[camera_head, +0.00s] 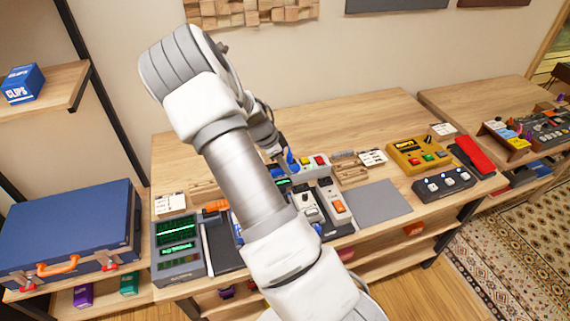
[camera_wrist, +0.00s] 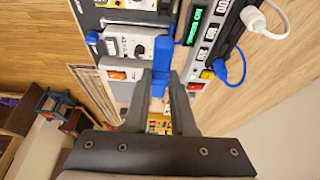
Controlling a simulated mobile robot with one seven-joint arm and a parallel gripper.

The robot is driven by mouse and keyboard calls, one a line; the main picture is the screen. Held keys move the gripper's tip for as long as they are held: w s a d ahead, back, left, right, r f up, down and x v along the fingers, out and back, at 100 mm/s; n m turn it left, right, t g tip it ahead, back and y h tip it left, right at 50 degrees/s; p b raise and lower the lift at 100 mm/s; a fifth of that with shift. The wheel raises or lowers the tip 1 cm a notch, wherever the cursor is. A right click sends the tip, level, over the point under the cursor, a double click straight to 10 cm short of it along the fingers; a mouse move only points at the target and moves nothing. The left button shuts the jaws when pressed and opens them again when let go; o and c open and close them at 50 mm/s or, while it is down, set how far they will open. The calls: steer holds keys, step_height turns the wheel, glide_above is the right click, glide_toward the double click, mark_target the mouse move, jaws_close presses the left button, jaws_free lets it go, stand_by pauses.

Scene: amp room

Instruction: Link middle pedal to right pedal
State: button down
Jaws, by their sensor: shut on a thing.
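My gripper (camera_wrist: 161,88) is shut on a blue plug (camera_wrist: 160,78) at the pedals' edge. A blue piece (camera_wrist: 163,48) extends from it beside the white middle pedal (camera_wrist: 128,45), which has knobs. I cannot tell whether the plug is seated. The right pedal (camera_wrist: 117,73), pale with an orange switch, is beside the middle one. In the head view the middle pedal (camera_head: 307,209) and right pedal (camera_head: 338,207) lie on the table, right of my arm. There my gripper is mostly hidden by my arm, near a blue piece (camera_head: 291,161).
A power strip (camera_wrist: 222,40) with white and blue plugs lies beside the pedals in the wrist view. A green-screened unit (camera_head: 178,245) stands left. A yellow box (camera_head: 418,156) and a black three-button unit (camera_head: 444,184) stand right. A grey mat (camera_head: 380,203) is bare.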

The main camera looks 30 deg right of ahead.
step_height(320, 180, down, 6)
steer(key=b, duration=0.3)
steer(key=shift+b, duration=0.35)
steer(key=shift+f+b, duration=1.1)
steer(key=shift+b, duration=0.4)
stand_by(2.1)
steer(key=shift+c, duration=1.3)
jaws_free()
steer(key=shift+r, duration=0.15)
steer(key=shift+r+p, duration=2.05)
steer(key=shift+r, duration=1.3)
steer(key=shift+r, duration=0.1)
